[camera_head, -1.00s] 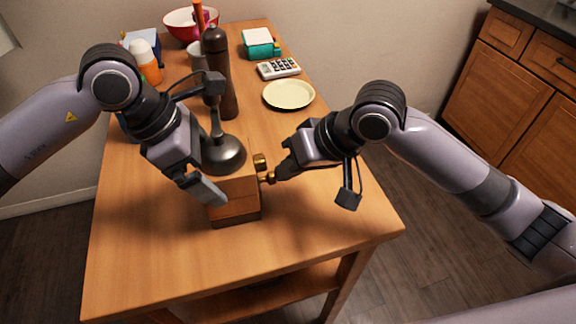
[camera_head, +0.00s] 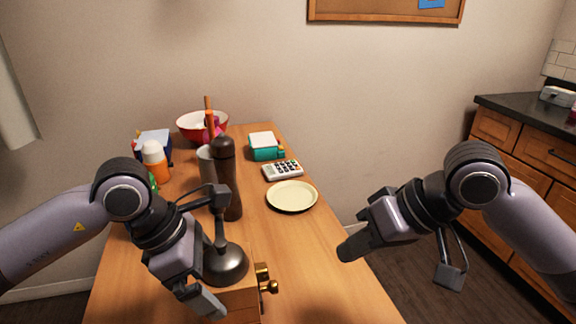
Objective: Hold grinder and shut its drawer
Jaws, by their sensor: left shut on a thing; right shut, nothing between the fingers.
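The grinder is a wooden box (camera_head: 238,301) with a dark metal dome (camera_head: 226,264) and a crank on top. It stands upright near the table's front, its lower part cut off by the frame edge. A brass drawer knob (camera_head: 270,287) shows on its right side, below a larger brass piece (camera_head: 262,272). The knob sits close to the box; how far the drawer is in is hard to see. My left gripper (camera_head: 205,302) is shut on the grinder's box, one finger along its near left side. My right gripper (camera_head: 349,250) is shut and empty, in the air right of the grinder.
A dark pepper mill (camera_head: 226,180) stands just behind the grinder. A cream plate (camera_head: 292,196), a calculator (camera_head: 283,170), a teal-and-white box (camera_head: 265,146), a red bowl (camera_head: 202,126) and an orange bottle (camera_head: 155,162) stand farther back. The table's right front (camera_head: 330,290) is clear.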

